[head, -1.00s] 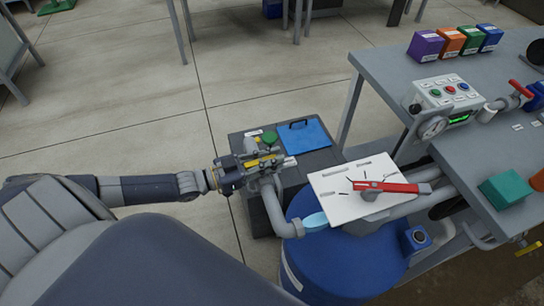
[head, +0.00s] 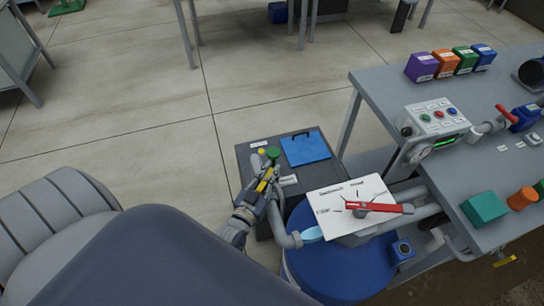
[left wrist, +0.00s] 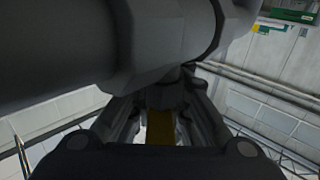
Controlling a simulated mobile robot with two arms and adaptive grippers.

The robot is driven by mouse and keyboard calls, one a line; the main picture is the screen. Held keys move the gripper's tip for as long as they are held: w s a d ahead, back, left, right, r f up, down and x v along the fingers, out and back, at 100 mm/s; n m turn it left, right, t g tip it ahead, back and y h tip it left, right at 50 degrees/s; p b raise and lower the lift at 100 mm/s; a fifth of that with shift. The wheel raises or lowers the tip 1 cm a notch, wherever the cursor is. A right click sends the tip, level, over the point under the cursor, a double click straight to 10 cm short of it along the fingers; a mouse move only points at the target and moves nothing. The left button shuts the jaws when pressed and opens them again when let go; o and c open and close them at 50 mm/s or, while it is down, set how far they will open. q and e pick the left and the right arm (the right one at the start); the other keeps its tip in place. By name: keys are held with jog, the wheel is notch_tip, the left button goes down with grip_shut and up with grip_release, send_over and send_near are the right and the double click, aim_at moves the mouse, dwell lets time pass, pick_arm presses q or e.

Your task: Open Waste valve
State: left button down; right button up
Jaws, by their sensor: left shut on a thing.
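My left gripper (head: 266,184) is in the middle of the head view, its arm coming up from below. It is shut on a yellow valve lever (head: 264,179), which lies along the gripper and points up and slightly right. The lever's yellow surface also shows between the fingers in the left wrist view (left wrist: 160,127). The valve sits on a grey pipe (head: 277,227) that bends down toward a blue drum. The fingers hide most of the valve body. A small white tag (head: 288,180) is beside it, too small to read. My right gripper is out of view.
A white labelled panel (head: 335,203) with a red lever (head: 380,208) stands above the blue drum (head: 330,262). A dark box (head: 245,160) carries a blue lid (head: 305,148) and green knob (head: 273,152). A grey bench (head: 395,85) is at right; open floor at left.

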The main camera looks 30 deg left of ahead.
pick_arm(q)
jog(key=shift+s+a+n+g+y+p, duration=0.1)
jog(key=shift+a+n+g+y+p, duration=0.15)
jog(key=shift+n+y, duration=0.65)
jog(key=shift+a+n+g+y+p, duration=0.1)
jog(key=shift+n+g+y+p, duration=0.3)
jog(key=shift+y, duration=0.9)
jog(key=c, duration=1.6)
grip_release()
jog(key=shift+o, duration=0.2)
jog(key=v, duration=1.2)
jog(key=shift+f, duration=0.1)
